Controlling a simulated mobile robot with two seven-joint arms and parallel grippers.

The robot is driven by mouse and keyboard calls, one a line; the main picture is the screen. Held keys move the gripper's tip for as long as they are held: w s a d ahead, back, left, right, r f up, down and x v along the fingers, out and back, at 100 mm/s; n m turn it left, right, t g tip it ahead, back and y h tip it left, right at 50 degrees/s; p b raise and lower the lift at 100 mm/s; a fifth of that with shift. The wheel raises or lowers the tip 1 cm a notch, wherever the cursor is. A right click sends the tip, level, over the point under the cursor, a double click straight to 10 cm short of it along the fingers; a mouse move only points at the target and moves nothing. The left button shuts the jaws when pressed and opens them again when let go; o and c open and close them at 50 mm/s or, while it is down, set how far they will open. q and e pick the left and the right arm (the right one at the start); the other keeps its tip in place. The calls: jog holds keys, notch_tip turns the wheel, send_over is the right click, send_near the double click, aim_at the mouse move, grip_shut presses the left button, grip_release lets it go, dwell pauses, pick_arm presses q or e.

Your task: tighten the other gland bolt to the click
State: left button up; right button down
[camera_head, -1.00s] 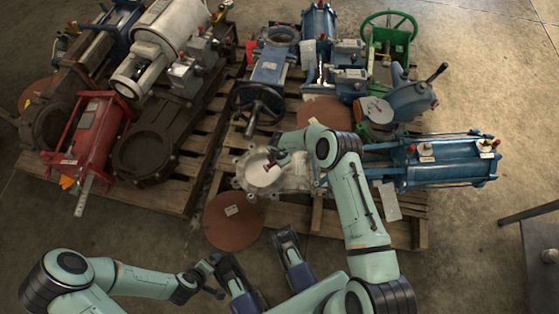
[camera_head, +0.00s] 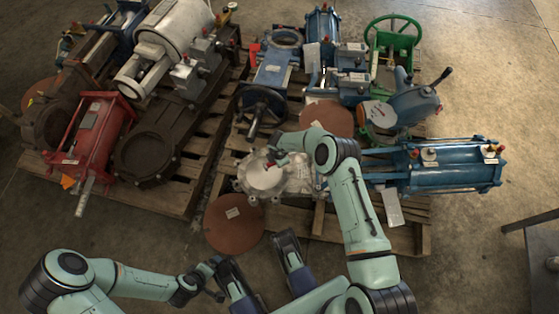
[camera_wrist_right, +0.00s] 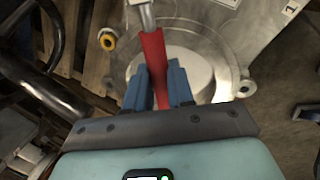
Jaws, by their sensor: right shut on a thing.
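In the right wrist view my right gripper (camera_wrist_right: 157,86) is shut on the red handle (camera_wrist_right: 153,60) of a tool with a silver shaft (camera_wrist_right: 147,16). The handle lies over a pale metal valve body (camera_wrist_right: 232,50) with a round whitish disc (camera_wrist_right: 190,68). A yellow-ringed fitting (camera_wrist_right: 107,39) sits left of the handle, and a holed lug (camera_wrist_right: 246,88) is at right. The tool's far end is out of that frame, so its contact with a bolt cannot be told. In the head view the valve body (camera_head: 262,176) is partly under my right arm. My left gripper (camera_head: 215,276) is low, away from the pallet; its jaw state is unclear.
A blue cylinder actuator (camera_head: 455,178) lies right of the valve. Blue valves (camera_head: 272,68), a green handwheel (camera_head: 392,30) and a red actuator (camera_head: 95,130) crowd the wooden pallets (camera_head: 190,165). A brown disc (camera_head: 233,222) lies in front. A dark table edge (camera_head: 535,220) is at right.

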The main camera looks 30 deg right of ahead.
jog(key=shift+w, duration=0.3)
jog(key=shift+w+m, duration=0.7)
jog(key=shift+w, duration=0.1)
jog(key=shift+w, duration=0.15)
dwell(0.3)
jog(key=shift+s+r+n+p, duration=0.1)
jog(key=shift+s+n+p, duration=0.6)
jog(key=shift+s+p, duration=0.75)
jog(key=shift+w, duration=0.2)
jog(key=shift+r+p, duration=0.3)
jog(key=shift+r, duration=0.25)
dwell(2.2)
jog(key=shift+r, duration=0.1)
